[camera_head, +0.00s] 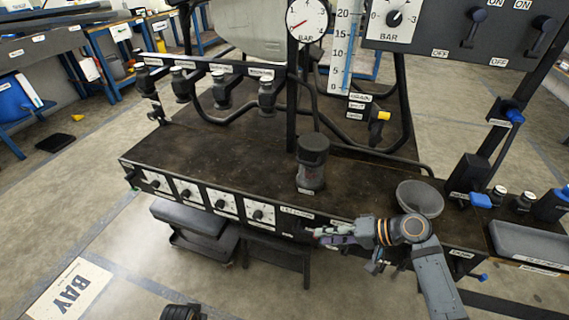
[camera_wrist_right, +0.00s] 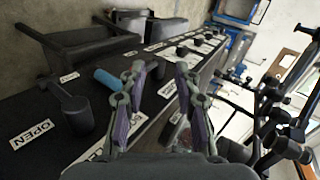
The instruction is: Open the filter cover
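A dark upright canister with a black cap (camera_head: 313,160), apparently the filter, stands on the bench behind my right gripper. Its cap sits on top, above a greyish, see-through-looking body. My right gripper (camera_head: 322,236) is in front of the bench's front panel, apart from the canister. In the right wrist view the right gripper's (camera_wrist_right: 160,75) two purple-padded fingers are spread with nothing held between them. A black lever-like part (camera_wrist_right: 72,108) and a blue cylinder (camera_wrist_right: 108,79) lie left of the fingers there. My left gripper's fingers do not show.
A grey round bowl (camera_head: 420,198) sits right of the canister, close to my right arm. Dials (camera_head: 220,202) line the front panel. Gauges and a valve board (camera_head: 470,30) stand behind. The bench left of the canister is clear.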

